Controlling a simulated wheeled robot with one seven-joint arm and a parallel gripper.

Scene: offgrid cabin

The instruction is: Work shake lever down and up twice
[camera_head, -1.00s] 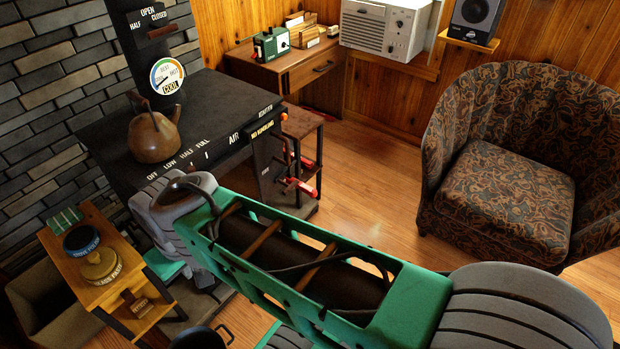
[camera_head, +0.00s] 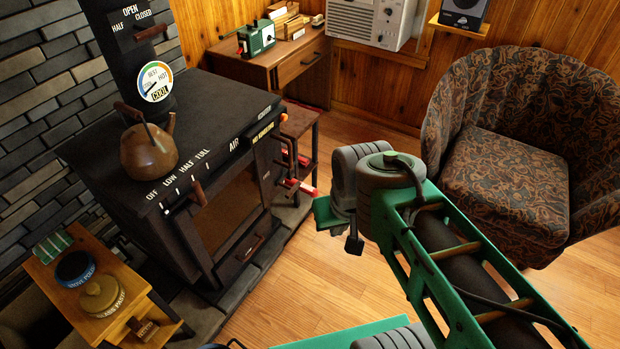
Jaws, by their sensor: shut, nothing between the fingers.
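The black stove (camera_head: 222,112) stands left of centre with its front face turned toward the open floor. Its front edge carries an air slider (camera_head: 198,190) beside the OFF, LOW, HALF and FULL marks. Dark handles (camera_head: 279,180) stick out near the stove's front right corner; I cannot tell for sure which part is the shake lever. My gripper (camera_head: 354,243) hangs over the floor to the right of the stove, apart from it. It looks shut and empty, with its dark fingers small and partly hidden by the wrist.
A copper kettle (camera_head: 149,148) sits on the stove top. A small wooden table (camera_head: 113,318) with tins stands front left. A desk (camera_head: 271,66) is behind, and a patterned armchair (camera_head: 510,147) fills the right. Bare wooden floor (camera_head: 300,280) lies between stove and arm.

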